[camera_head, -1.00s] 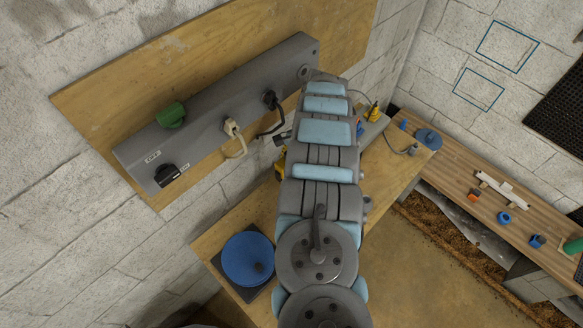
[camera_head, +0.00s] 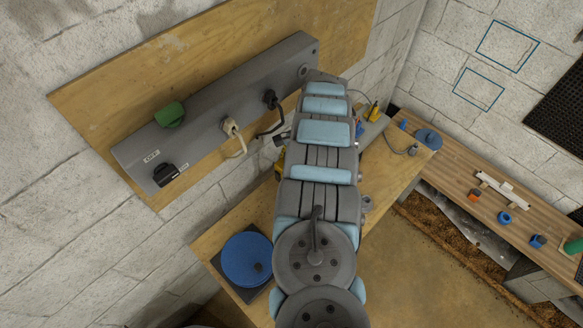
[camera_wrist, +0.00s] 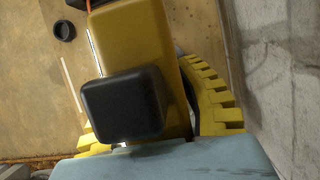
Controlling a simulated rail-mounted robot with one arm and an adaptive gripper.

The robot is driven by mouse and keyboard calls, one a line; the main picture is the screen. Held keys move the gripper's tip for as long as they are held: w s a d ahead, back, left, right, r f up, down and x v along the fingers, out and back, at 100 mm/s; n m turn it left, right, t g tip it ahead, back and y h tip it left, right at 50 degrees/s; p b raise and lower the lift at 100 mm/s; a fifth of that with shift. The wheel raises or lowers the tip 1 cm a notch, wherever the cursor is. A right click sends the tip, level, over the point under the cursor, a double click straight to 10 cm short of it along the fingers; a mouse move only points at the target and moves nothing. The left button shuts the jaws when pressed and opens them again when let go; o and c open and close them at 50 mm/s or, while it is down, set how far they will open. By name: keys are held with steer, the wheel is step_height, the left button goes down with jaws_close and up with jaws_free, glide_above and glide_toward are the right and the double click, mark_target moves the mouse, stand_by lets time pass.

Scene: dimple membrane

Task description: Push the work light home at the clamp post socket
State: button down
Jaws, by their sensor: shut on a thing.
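The work light (camera_wrist: 135,45) looks like a yellow block with a black boxy part (camera_wrist: 128,103), seen large in the wrist view. My gripper (camera_wrist: 158,125) is shut on it, with yellow ridged fingers on either side; the left one is mostly hidden. In the head view my arm covers most of the gripper and the light, and only a small yellow patch (camera_head: 278,169) shows at the arm's left edge. I cannot make out the clamp post socket in either view, nor tell whether the light touches it.
A grey power strip (camera_head: 205,103) with plugs and a green part (camera_head: 169,115) is on the wall board, left of my arm. A blue round thing (camera_head: 246,259) sits on the bench (camera_head: 213,228). A side bench (camera_head: 462,178) stands right. A black ring (camera_wrist: 64,31) shows in the wrist view.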

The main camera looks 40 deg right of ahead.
steer(key=shift+f+b, duration=0.45)
steer(key=shift+f, duration=0.15)
steer(key=c, duration=0.7)
jaws_free()
steer(key=shift+o, duration=0.2)
steer(key=shift+r, duration=0.15)
steer(key=v, duration=1.1)
steer(key=shift+d+r, duration=0.15)
steer(key=shift+r, duration=0.25)
